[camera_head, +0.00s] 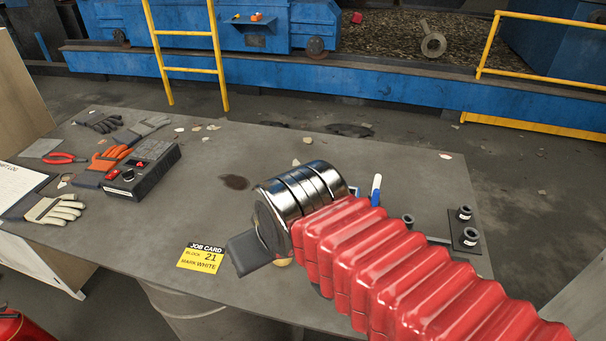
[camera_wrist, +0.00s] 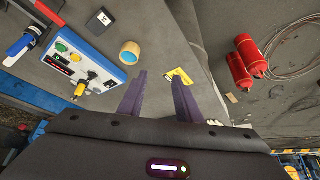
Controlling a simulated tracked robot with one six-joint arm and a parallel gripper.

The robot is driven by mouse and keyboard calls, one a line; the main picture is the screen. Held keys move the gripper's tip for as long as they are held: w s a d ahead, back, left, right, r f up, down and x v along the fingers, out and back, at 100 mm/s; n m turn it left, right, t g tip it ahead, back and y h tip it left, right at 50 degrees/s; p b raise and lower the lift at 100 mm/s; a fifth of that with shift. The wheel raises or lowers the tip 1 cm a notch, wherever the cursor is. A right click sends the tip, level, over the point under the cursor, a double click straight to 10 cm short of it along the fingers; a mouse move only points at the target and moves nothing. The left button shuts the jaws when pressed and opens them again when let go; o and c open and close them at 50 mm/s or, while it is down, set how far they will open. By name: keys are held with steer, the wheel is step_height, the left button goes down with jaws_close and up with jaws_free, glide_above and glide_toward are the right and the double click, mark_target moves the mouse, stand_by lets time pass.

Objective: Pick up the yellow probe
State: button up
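A small yellow piece (camera_wrist: 79,90), which looks like the yellow probe, shows in the wrist view on the front of a white and blue box (camera_wrist: 85,65), left of my fingers. Its lower end is dark. In the head view I cannot make it out; my wrist and red arm cover that part of the table. My gripper (camera_wrist: 158,77) points at the table with its two dark fingers apart. Nothing is held between them. The yellow job card (camera_wrist: 180,75) shows by the right fingertip, and it lies on the table in the head view (camera_head: 201,257).
The grey table (camera_head: 215,160) holds a black control box (camera_head: 142,168), gloves (camera_head: 55,209) and red pliers (camera_head: 63,158). A blue-handled item (camera_head: 376,190) and black fittings (camera_head: 466,236) stand behind my arm. A short yellowish cylinder with a blue top (camera_wrist: 130,53) stands beside the white box.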

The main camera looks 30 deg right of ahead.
steer(key=shift+o, duration=0.5)
steer(key=shift+o, duration=0.6)
steer(key=shift+w+r, duration=0.1)
steer(key=w+d+r+m+g, duration=0.1)
steer(key=w+d+r+m, duration=0.2)
steer(key=w+d, duration=0.3)
steer(key=w+d+r+m+g, duration=0.2)
steer(key=w+d+r+m, duration=0.15)
steer(key=w, duration=0.45)
steer(key=w+d+f+m+g, duration=0.1)
steer(key=w+d+m, duration=0.1)
steer(key=w+d, duration=0.3)
steer(key=w+d+f+m+g, duration=0.1)
steer(key=w+d, duration=0.4)
steer(key=d, duration=0.6)
steer(key=f+m, duration=0.1)
steer(key=m, duration=0.1)
steer(key=shift+w+d+f+m+g, duration=0.25)
steer(key=shift+w+d+m+g, duration=0.05)
steer(key=shift+d+m, duration=0.1)
steer(key=shift+f, duration=0.1)
step_height(320, 180, down, 8)
steer(key=shift+f, duration=0.25)
